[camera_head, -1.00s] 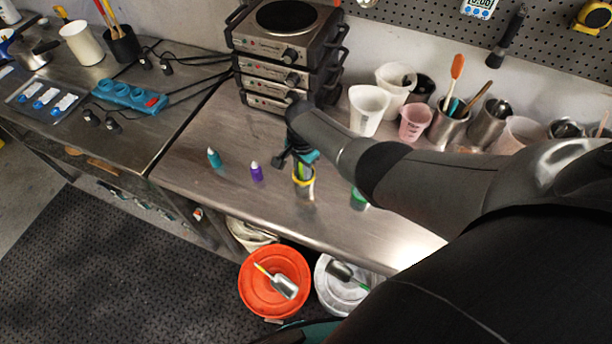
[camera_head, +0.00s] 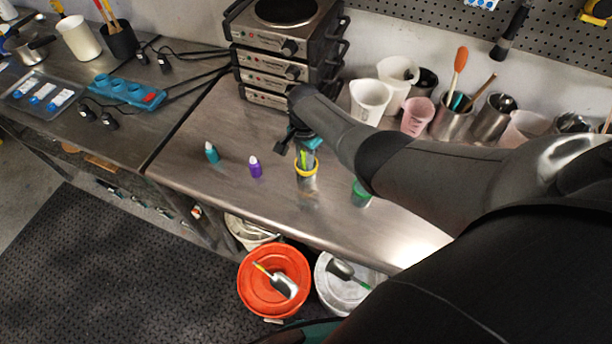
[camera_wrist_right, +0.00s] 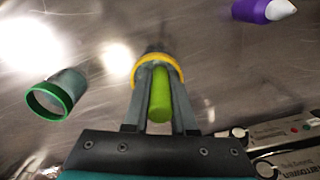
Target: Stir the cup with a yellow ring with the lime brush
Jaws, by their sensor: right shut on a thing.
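The cup with a yellow ring (camera_head: 307,174) stands on the steel bench, below my right gripper (camera_head: 305,158). In the right wrist view its yellow rim (camera_wrist_right: 172,62) shows just beyond the fingertips of my right gripper (camera_wrist_right: 158,82). The gripper is shut on the lime brush, whose green handle (camera_wrist_right: 160,97) lies between the fingers. The brush points toward the cup's mouth and its far end seems to be inside; the bristles are hidden. My left gripper is not in view.
A green-ringed cup (camera_head: 361,194) stands to the right, partly behind my arm. A purple bottle (camera_head: 255,168) and a teal bottle (camera_head: 211,153) stand left. Stacked hot plates (camera_head: 276,72) are behind. An orange-lidded bucket (camera_head: 274,281) stands below the bench front.

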